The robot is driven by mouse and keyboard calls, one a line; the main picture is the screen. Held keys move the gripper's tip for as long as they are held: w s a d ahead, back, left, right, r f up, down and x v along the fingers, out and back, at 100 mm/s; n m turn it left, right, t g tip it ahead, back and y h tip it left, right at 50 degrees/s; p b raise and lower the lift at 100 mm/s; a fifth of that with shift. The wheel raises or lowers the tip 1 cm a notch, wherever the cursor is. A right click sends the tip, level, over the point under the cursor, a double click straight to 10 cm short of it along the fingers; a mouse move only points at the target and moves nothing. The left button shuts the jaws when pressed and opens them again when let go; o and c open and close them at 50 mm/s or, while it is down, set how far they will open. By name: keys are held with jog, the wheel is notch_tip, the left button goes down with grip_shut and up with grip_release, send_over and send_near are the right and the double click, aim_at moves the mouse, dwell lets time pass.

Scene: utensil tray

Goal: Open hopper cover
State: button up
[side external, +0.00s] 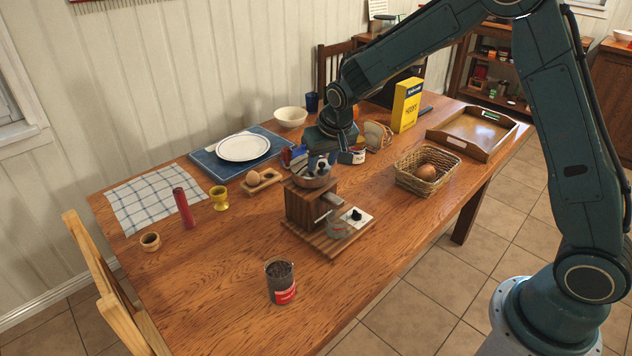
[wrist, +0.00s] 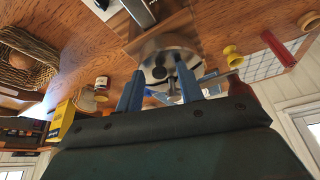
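The coffee grinder has a wooden box body (side external: 308,207) and a round metal hopper (side external: 311,181) on top. It stands on a slatted wooden board near the table's middle. My gripper (side external: 320,166) is right above the hopper, pointing down, and hides part of its top. In the wrist view the hopper's round metal top (wrist: 165,52) shows with dark spots and a small knob or post between the two blue fingers. My gripper (wrist: 161,80) is open there, its fingers apart on either side of the post. I cannot tell whether the fingers touch the metal.
An open can of dark beans (side external: 281,283) stands in front of the grinder. A wicker basket (side external: 428,170) is to the right, a yellow box (side external: 406,104) behind. An egg holder (side external: 262,181), yellow egg cup (side external: 219,198) and red cylinder (side external: 184,208) are to the left. The front table is mostly clear.

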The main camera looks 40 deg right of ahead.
grip_shut()
jog(key=shift+d, duration=0.1)
jog(key=shift+d+n+y, duration=0.25)
jog(key=shift+n, duration=0.4)
jog(key=shift+d+n+y, duration=0.2)
jog(key=shift+n+y, duration=0.05)
jog(key=shift+n, duration=0.4)
jog(key=n, duration=0.1)
jog(key=d+n+y, duration=0.1)
jog(key=n, duration=0.1)
jog(key=shift+w+d, duration=0.1)
jog(key=shift+w, duration=0.2)
jog(key=n, duration=0.2)
jog(key=n+y, duration=0.1)
jog(key=shift+w+d, duration=0.3)
jog(key=shift+d, duration=0.1)
jog(key=shift+w+d+n+g+y, duration=0.2)
jog(key=shift+w+n+g+y, duration=0.15)
jog(key=shift+n, duration=0.65)
jog(key=shift+w+d+n+g+y, duration=0.15)
jog(key=shift+w+n+g+y, duration=0.15)
jog(key=shift+n, duration=0.7)
jog(key=shift+s, duration=0.1)
